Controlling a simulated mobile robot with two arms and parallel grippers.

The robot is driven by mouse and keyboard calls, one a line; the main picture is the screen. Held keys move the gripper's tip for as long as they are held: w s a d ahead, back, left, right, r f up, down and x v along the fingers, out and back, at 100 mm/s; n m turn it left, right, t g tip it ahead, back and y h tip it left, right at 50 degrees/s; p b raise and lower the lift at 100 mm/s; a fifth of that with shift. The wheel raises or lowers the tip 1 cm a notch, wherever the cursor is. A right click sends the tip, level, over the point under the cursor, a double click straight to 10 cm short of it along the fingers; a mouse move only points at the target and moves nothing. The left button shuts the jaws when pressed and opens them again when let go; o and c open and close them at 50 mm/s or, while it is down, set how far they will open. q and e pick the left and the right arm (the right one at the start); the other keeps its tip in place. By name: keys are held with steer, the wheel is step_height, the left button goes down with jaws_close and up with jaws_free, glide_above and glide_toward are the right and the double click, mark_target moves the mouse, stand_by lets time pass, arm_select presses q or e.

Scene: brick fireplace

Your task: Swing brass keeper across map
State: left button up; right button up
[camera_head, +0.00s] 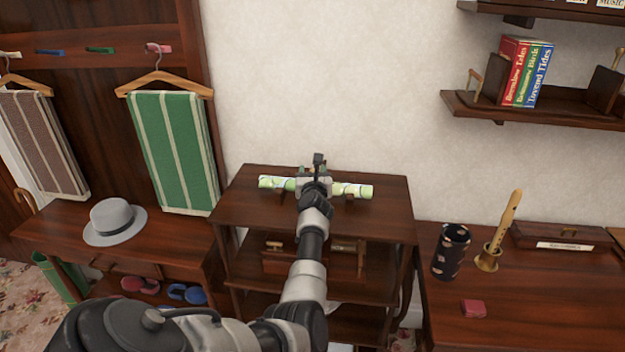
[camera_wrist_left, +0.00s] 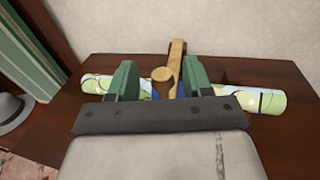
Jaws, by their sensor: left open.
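The map (camera_head: 356,190) is a rolled, pale green and white tube lying across the top of the dark wooden shelf unit (camera_head: 245,205). It also shows in the left wrist view (camera_wrist_left: 264,100), its middle hidden behind my gripper. The brass keeper (camera_wrist_left: 176,58) has a rounded knob and a bar pointing up and away, standing at the map's middle. My left gripper (camera_head: 316,172) is over the middle of the map and hides the keeper in the head view. In the left wrist view its green fingers (camera_wrist_left: 160,78) are open, one each side of the keeper; contact cannot be told.
A wall stands close behind the shelf unit. To the left are a grey hat (camera_head: 115,221) on a bench and a green striped cloth (camera_head: 174,150) on a hanger. To the right, a desk (camera_head: 560,300) carries a dark cup (camera_head: 452,250) and a brass holder (camera_head: 488,261).

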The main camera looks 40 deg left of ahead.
arm_select(q)
steer(key=p+v, duration=0.2)
steer(key=v, duration=0.8)
steer(key=shift+p, duration=0.35)
